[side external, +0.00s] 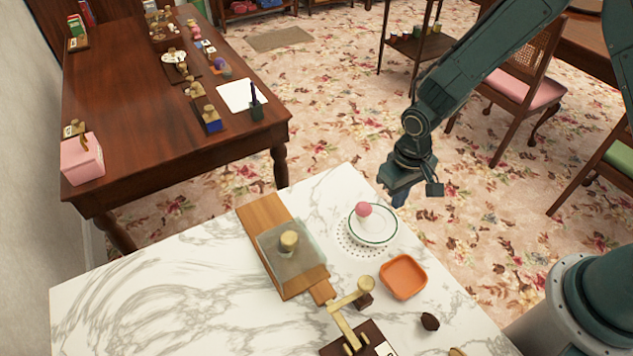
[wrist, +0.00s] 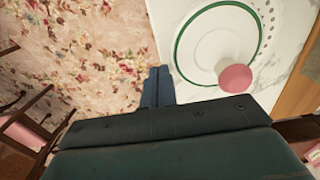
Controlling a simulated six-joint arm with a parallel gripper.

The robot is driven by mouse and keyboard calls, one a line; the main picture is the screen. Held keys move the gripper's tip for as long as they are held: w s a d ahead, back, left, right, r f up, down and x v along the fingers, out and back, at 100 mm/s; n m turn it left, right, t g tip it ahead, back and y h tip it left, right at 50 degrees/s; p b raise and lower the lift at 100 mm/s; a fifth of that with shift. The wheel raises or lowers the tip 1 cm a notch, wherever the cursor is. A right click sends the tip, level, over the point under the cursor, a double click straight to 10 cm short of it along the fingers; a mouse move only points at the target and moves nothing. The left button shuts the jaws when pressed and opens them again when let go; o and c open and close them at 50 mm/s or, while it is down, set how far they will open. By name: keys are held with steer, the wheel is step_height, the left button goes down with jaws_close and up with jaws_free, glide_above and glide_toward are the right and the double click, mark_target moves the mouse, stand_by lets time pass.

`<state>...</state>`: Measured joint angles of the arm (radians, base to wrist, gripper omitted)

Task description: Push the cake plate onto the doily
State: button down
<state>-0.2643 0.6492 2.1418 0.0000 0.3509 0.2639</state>
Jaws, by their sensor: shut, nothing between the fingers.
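The doily's dotted edge shows to the plate's left and front. In the wrist view the plate (wrist: 187,56) fills the upper right, with some doily dots (wrist: 268,17) beyond it. My gripper (side external: 399,201) is shut and empty, just behind and right of the plate. In the wrist view its fingers (wrist: 157,88) are beside the plate's rim; I cannot tell whether they touch.
An orange dish (side external: 403,277) stands in front of the plate. A wooden board (side external: 262,213) with a glass block and knob lies to the left. A brass-armed device (side external: 345,325) and a dark lump (side external: 430,321) are nearer. Beyond the marble edge is carpeted floor.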

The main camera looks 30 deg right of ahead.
mark_target(388, 212)
steer(key=shift+f, duration=0.65)
steer(key=shift+a, duration=0.4)
stand_by(0.4)
steer(key=shift+s+a, duration=0.1)
steer(key=shift+a, duration=0.3)
steer(key=shift+a, duration=0.35)
steer(key=shift+s+a, duration=0.1)
steer(key=shift+a, duration=0.1)
steer(key=shift+d, duration=0.45)
